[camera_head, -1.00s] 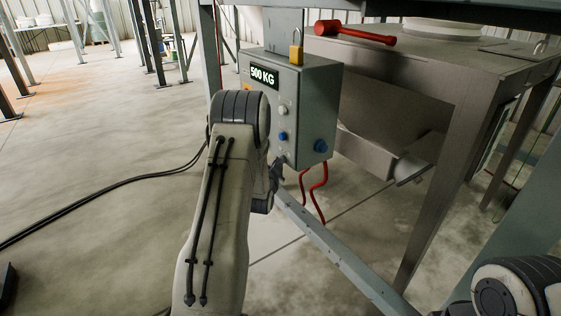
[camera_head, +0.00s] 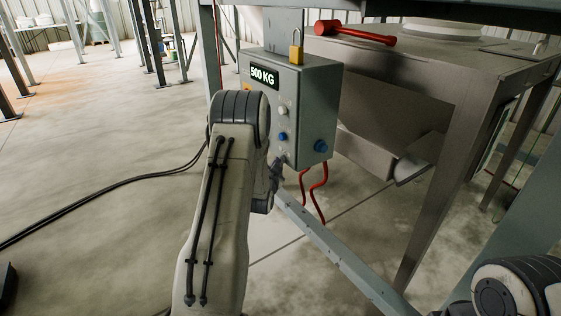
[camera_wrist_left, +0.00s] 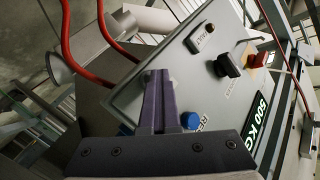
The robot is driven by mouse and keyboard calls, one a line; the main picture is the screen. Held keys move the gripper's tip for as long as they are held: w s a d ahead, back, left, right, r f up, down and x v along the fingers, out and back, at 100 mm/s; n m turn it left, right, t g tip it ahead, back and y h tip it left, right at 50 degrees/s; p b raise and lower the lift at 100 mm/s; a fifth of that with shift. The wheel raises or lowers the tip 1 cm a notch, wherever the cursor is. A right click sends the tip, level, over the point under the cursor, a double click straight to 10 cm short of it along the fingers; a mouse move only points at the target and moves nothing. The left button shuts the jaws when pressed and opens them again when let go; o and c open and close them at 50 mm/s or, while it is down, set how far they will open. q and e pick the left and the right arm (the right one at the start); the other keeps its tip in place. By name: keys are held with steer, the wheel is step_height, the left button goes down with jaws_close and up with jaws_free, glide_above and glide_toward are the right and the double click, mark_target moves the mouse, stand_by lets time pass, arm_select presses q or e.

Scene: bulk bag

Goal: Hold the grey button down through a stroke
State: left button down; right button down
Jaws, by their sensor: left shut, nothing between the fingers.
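The grey control box (camera_head: 315,95) with the 500 KG display (camera_head: 264,76) stands in front of my left arm. On its front face are a pale grey button (camera_head: 283,111) and a blue button (camera_head: 283,136) below it. My left gripper (camera_head: 279,165) is shut and empty at the lower part of this face, partly behind my own arm. In the left wrist view the closed dark fingers (camera_wrist_left: 157,78) lie across the panel, close to the blue button (camera_wrist_left: 190,120). No grey button shows clearly there. I cannot tell whether the fingertips touch the face or a button behind them.
The box also carries a black knob (camera_wrist_left: 227,65) and a blue side knob (camera_head: 320,146). Red hoses (camera_head: 318,190) hang below it. A steel rail (camera_head: 340,262) runs beneath, and a metal hopper (camera_head: 390,130) stands right. Floor at left is open, with a black cable.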

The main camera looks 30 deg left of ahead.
arm_select(q)
steer(key=shift+s, duration=0.1)
steer(key=shift+s+a, duration=0.35)
steer(key=shift+s, duration=0.4)
steer(key=shift+s, duration=0.1)
steer(key=s, duration=0.1)
steer(key=s+a, duration=0.1)
steer(key=s, duration=0.1)
steer(key=s+a, duration=0.1)
steer(key=shift+s+b, duration=0.25)
steer(key=shift+b, duration=0.1)
